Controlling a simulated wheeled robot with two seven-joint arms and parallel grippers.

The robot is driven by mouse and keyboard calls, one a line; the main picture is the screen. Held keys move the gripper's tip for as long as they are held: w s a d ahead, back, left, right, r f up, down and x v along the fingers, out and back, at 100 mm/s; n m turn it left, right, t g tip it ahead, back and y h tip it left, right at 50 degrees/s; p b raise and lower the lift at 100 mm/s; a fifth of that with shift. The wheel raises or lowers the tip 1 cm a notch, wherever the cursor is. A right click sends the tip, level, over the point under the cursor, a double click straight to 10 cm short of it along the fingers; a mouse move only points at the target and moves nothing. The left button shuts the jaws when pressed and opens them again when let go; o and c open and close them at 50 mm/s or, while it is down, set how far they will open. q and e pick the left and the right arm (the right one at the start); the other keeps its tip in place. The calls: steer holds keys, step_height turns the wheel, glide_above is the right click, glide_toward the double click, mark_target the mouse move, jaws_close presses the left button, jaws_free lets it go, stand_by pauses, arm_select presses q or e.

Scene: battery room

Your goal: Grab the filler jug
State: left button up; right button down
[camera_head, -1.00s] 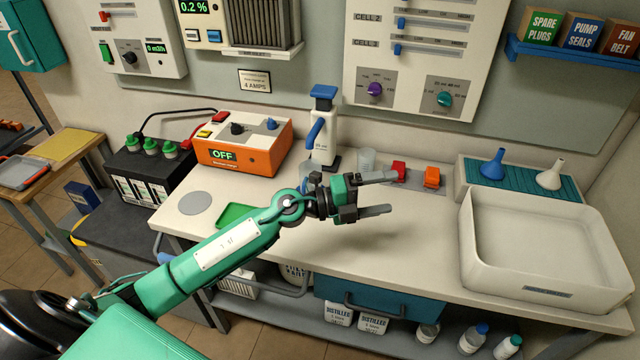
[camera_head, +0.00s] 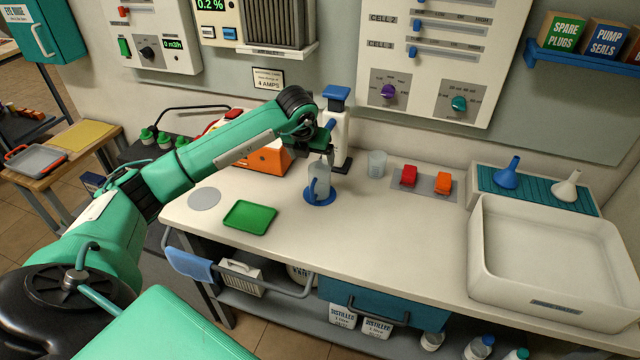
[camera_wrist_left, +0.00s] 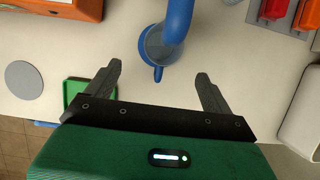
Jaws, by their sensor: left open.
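The filler jug (camera_head: 318,186), a small translucent vessel, stands upright on a round blue base (camera_head: 320,201) on the bench. In the left wrist view the jug (camera_wrist_left: 153,48) shows from above, partly covered by a curved blue spout (camera_wrist_left: 176,18), with a blue handle (camera_wrist_left: 158,74) pointing toward my gripper. My left gripper (camera_head: 318,160) is above or just behind the jug in the head view, fingers pointing down. In the left wrist view my left gripper (camera_wrist_left: 158,84) is open and empty, with the jug ahead between the fingers. My right gripper is not in view.
A white dispenser (camera_head: 338,135) with a blue top stands close behind. An orange charger box (camera_head: 270,158) is to the left, a green tray (camera_head: 250,216) in front left. A clear cup (camera_head: 377,164), red switch (camera_head: 409,176) and white basin (camera_head: 545,290) are to the right. The front-middle bench is clear.

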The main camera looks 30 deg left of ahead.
arm_select(q)
steer(key=p, duration=0.1)
glide_toward(318, 174)
step_height(318, 174, down, 2)
steer(key=s+d, duration=0.1)
steer(key=p+x, duration=0.2)
steer(key=x, duration=0.2)
steer(key=shift+w+d+f+p, duration=0.15)
steer(key=shift+d+f+p, duration=0.1)
steer(key=shift+d+p, duration=0.15)
steer(key=shift+w+f, duration=0.1)
steer(key=shift+f, duration=0.25)
steer(key=c, duration=1.2)
steer(key=shift+a, duration=0.1)
steer(key=shift+a+r, duration=0.1)
steer(key=shift+r, duration=0.15)
